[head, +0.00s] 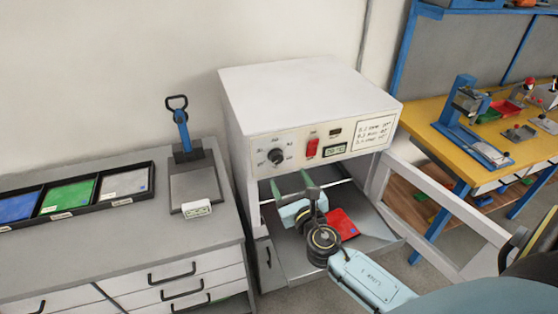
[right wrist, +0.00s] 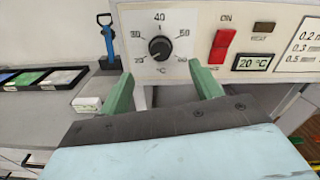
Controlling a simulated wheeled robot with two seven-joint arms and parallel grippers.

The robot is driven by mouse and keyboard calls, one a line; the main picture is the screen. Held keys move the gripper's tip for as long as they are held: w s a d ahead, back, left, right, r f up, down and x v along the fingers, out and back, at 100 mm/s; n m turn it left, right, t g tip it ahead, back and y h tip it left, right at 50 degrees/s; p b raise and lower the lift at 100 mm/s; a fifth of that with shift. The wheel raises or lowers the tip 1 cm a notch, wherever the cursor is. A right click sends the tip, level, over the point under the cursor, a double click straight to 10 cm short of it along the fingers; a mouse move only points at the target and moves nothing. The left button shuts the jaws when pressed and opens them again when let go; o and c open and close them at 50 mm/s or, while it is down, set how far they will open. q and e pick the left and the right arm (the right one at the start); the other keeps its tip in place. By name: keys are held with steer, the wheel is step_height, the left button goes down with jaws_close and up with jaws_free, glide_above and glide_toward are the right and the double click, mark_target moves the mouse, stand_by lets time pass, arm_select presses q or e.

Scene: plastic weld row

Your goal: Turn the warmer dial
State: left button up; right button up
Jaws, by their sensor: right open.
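The warmer (head: 312,95) is a white box with an open front bay. Its black dial (head: 277,156) is on the left of the front panel, with a printed temperature scale around it. The dial also shows in the right wrist view (right wrist: 159,48), just beyond and between my fingertips. My right gripper (head: 293,186) is open and empty, its green fingers just below the dial in the head view. They appear apart from the dial. The display (right wrist: 255,62) reads 20 °C. My left gripper is not in view.
A red switch (head: 312,147) sits right of the dial. A red sheet (head: 342,223) lies in the bay below my right arm. A grey bench (head: 70,245) with a sheet tray (head: 118,202) and a blue-handled tool (head: 181,130) stands left. A yellow table (head: 455,145) stands right.

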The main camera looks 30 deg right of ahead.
mark_target(278, 159)
steer(key=x, duration=0.9)
steer(key=shift+c, duration=0.5)
steer(key=c, duration=0.9)
